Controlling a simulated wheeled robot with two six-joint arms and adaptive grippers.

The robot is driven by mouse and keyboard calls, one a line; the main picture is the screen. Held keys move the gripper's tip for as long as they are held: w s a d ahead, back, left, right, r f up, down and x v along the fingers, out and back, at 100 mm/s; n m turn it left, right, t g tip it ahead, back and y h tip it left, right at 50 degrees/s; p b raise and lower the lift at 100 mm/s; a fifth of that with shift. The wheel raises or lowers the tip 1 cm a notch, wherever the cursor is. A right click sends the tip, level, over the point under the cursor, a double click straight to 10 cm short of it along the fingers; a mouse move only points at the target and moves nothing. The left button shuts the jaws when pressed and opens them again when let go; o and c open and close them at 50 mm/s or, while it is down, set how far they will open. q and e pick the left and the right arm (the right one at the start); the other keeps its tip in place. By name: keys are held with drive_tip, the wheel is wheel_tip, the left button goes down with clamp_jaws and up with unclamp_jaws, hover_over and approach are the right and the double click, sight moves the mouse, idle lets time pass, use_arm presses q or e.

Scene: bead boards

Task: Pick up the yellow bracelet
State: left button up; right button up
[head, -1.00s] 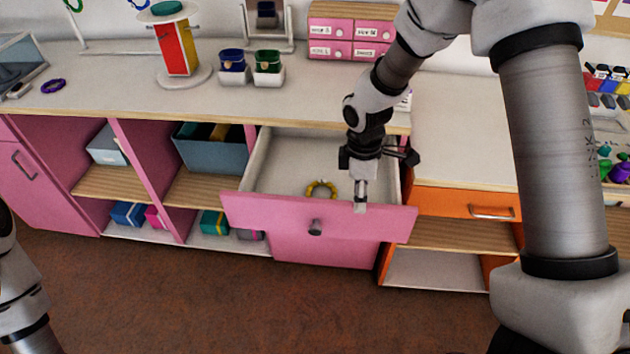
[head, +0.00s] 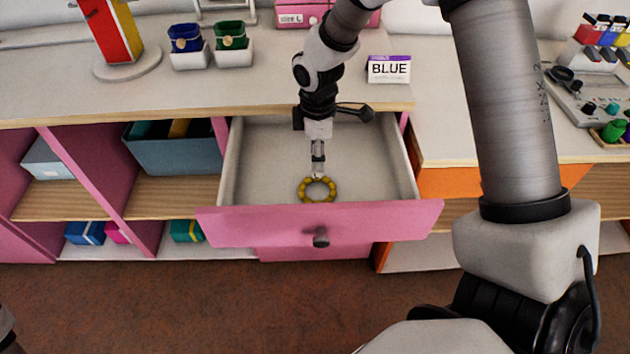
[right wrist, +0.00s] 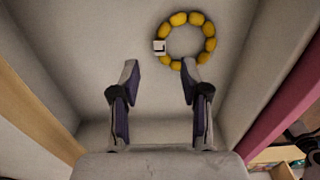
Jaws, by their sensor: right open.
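The yellow bracelet (head: 317,190) lies flat in the open drawer (head: 385,180), near its front panel. It is a ring of yellow beads. In the right wrist view the bracelet (right wrist: 209,42) is ahead of the fingertips and right of centre, with a small white tag on its left side. My right gripper (head: 318,170) reaches down into the drawer, just behind the bracelet in the head view. In the right wrist view the right gripper (right wrist: 160,75) has its two fingers apart with nothing between them. My left gripper is not in view.
The pink drawer front (head: 270,226) with a dark knob stands pulled out. The drawer walls enclose the bracelet. Cubbies with bins lie left.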

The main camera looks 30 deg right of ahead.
sight(317, 176)
wheel_tip(317, 176, down, 6)
drive_tip(key=shift+w+f, duration=0.1)
drive_tip(key=shift+f, duration=0.1)
drive_tip(key=shift+r, duration=0.1)
clamp_jaws()
wheel_tip(317, 176, up, 10)
idle(0.4)
